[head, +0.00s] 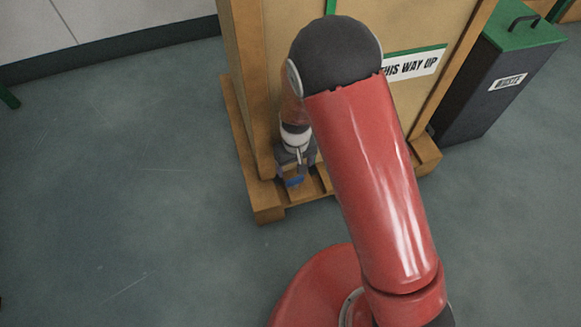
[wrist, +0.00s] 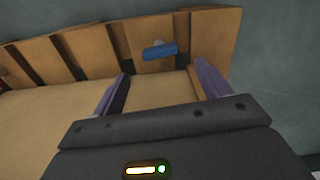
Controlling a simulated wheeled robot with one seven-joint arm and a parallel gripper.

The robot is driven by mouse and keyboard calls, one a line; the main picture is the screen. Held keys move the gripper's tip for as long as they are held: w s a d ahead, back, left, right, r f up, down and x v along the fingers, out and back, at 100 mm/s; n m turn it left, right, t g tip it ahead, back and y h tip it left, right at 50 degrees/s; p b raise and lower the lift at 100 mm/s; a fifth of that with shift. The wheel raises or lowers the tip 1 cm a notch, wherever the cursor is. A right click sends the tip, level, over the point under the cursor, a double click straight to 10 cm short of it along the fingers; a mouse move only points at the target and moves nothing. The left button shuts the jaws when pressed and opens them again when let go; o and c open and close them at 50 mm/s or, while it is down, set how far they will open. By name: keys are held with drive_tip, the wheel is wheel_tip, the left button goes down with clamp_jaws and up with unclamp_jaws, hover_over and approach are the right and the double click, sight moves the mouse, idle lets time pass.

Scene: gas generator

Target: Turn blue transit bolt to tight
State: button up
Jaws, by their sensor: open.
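The blue transit bolt (wrist: 159,51) shows in the wrist view as a short blue bar handle with a grey part beside it, on the wooden pallet base of the crate. In the head view the blue bolt (head: 293,181) sits low on the crate's front left, just below my gripper (head: 299,165). In the wrist view my gripper (wrist: 163,80) is open, with its two purple-grey fingers apart. The bolt lies beyond the fingertips, roughly between them, and nothing is held. Whether the fingers touch the bolt cannot be told; the wrist view shows a gap.
The tall wooden crate (head: 247,70) stands on a wooden pallet (head: 268,213) and carries a "THIS WAY UP" label (head: 412,65). A dark bin with a green lid (head: 515,28) stands to the right. The floor (head: 130,180) is clear to the left.

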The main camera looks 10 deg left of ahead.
sight(295, 179)
wheel_tip(295, 179, down, 8)
drive_tip(key=shift+r+b, duration=0.1)
drive_tip(key=shift+b, duration=0.6)
